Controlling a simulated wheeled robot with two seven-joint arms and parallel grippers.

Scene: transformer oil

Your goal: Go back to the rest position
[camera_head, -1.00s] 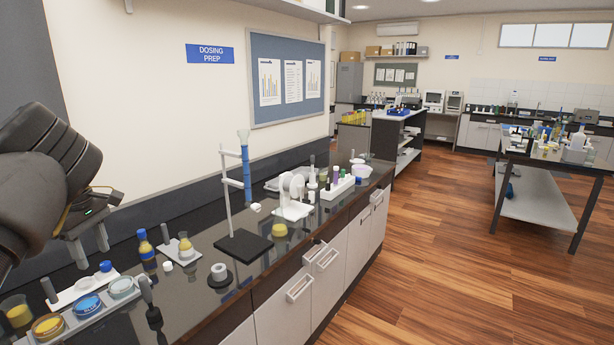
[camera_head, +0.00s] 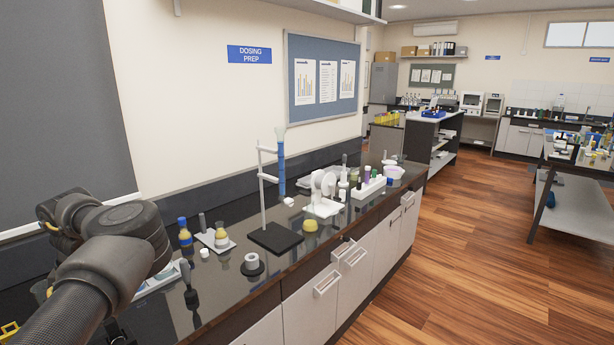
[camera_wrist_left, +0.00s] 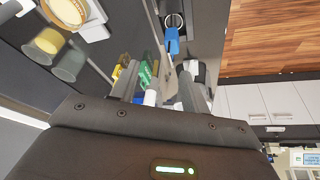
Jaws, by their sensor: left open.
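My left arm (camera_head: 105,250) comes in at the lower left of the head view, bent low beside the dosing bench (camera_head: 225,290). Its gripper does not show clearly there. In the left wrist view the left gripper (camera_wrist_left: 160,88) has its two fingers apart, with nothing visibly held between them. Beyond the fingers are a blue piece (camera_wrist_left: 172,40) and small green and yellow items (camera_wrist_left: 145,72), too cluttered to name. My right arm and gripper are in neither view.
The bench holds a stand with a blue column (camera_head: 281,170), a blue-and-yellow bottle (camera_head: 185,232), a white ring on a dark base (camera_head: 252,264) and a white rack (camera_head: 368,188). My arm hides the bench's near left end. The wooden floor (camera_head: 460,260) to the right is clear.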

